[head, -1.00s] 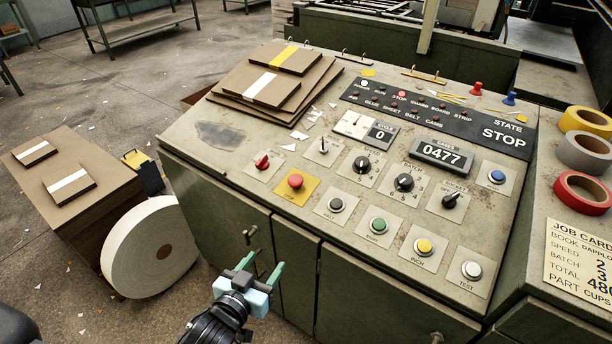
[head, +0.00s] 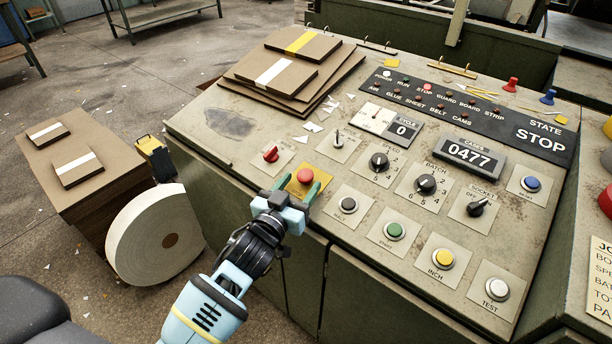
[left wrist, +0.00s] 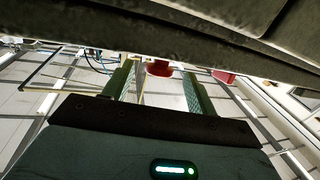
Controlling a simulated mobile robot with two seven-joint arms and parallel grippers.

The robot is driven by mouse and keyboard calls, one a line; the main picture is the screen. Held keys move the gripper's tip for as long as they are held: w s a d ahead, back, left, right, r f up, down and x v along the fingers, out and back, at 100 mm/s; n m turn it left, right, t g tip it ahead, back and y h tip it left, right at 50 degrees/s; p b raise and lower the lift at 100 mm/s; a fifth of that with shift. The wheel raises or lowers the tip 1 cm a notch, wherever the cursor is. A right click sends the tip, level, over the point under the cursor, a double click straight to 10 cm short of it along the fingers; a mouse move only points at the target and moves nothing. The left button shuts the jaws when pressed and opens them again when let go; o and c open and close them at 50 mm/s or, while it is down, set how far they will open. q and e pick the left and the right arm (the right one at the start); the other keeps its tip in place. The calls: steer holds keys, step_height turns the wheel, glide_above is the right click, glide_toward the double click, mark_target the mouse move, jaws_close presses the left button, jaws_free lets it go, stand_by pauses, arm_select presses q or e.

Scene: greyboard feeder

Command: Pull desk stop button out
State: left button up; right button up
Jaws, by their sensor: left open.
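The desk stop button (head: 305,176) is a red mushroom knob on a yellow plate (head: 292,189) near the front edge of the sloped desk. My left gripper (head: 295,188) is open, and its two green fingers point at the button, one to each side of it in the head view. In the left wrist view a red knob (left wrist: 159,68) shows between the fingertips of the left gripper (left wrist: 160,85), seemingly just beyond them. I cannot tell whether the fingers touch it. My right gripper is not in view.
Stacked boards (head: 285,75) lie on the desk behind. A white paper roll (head: 155,235) stands on the floor at left.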

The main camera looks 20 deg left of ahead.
mark_target(307, 171)
arm_select(q)
steer(key=w, duration=0.3)
steer(key=shift+w+d, duration=0.1)
steer(key=shift+d, duration=0.1)
steer(key=shift+w, duration=0.35)
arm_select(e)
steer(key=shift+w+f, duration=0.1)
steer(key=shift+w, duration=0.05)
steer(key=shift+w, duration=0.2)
arm_select(q)
jaws_close()
steer(key=shift+s+r+p, duration=0.15)
steer(key=shift+r+p, duration=0.55)
jaws_free()
steer(key=shift+f, duration=0.1)
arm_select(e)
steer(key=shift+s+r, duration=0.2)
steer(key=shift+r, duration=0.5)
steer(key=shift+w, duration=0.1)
